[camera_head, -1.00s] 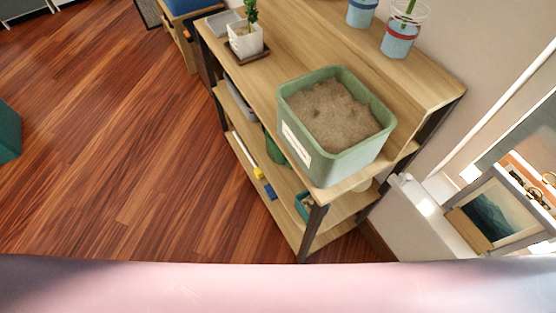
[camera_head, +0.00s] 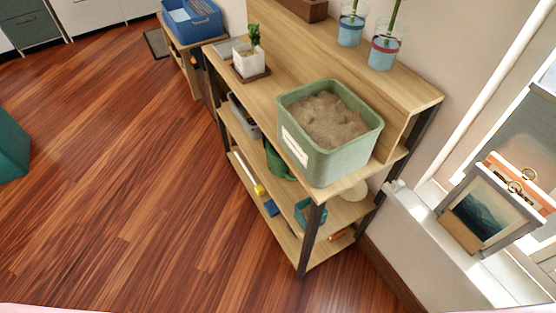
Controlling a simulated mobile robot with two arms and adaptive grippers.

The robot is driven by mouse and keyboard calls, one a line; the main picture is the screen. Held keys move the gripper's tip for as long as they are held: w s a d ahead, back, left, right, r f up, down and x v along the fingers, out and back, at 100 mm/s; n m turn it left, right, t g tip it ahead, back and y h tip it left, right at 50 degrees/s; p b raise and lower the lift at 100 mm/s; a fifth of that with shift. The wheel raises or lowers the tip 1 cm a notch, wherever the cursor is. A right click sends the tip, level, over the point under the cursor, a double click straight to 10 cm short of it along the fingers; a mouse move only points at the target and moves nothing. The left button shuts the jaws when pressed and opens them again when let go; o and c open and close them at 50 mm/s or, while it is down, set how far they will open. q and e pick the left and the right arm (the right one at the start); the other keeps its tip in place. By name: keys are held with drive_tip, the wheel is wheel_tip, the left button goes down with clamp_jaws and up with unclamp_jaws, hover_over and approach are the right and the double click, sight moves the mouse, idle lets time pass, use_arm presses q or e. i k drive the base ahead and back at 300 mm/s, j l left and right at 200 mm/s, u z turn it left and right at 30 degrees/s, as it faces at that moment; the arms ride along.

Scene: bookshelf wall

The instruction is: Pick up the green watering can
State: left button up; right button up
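A dark green object (camera_head: 278,160), which looks like the watering can, stands on the middle shelf of the wooden shelf unit (camera_head: 262,86). Only part of it shows, under the top board and behind the front edge. Its handle and spout cannot be made out. A large pale green planter box (camera_head: 297,150) full of soil sits on the top board above it. Neither of my grippers is in view.
A small potted plant (camera_head: 250,62) and two blue-banded glasses (camera_head: 386,50) stand on the upper boards. A blue bin (camera_head: 192,22) is further back. A picture frame (camera_head: 490,212) leans at the right.

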sight(278, 167)
drive_tip(key=z, duration=2.7)
drive_tip(key=u, duration=2.65)
drive_tip(key=i+j, duration=0.1)
drive_tip(key=j, duration=0.3)
drive_tip(key=i+j+z, duration=0.25)
drive_tip(key=j, duration=0.55)
drive_tip(key=j+z, duration=0.3)
drive_tip(key=j, duration=0.5)
drive_tip(key=l+z, duration=0.1)
drive_tip(key=z, duration=0.3)
drive_tip(key=i+z, duration=0.15)
drive_tip(key=z, duration=0.3)
drive_tip(key=i+z, duration=0.1)
drive_tip(key=z, duration=0.3)
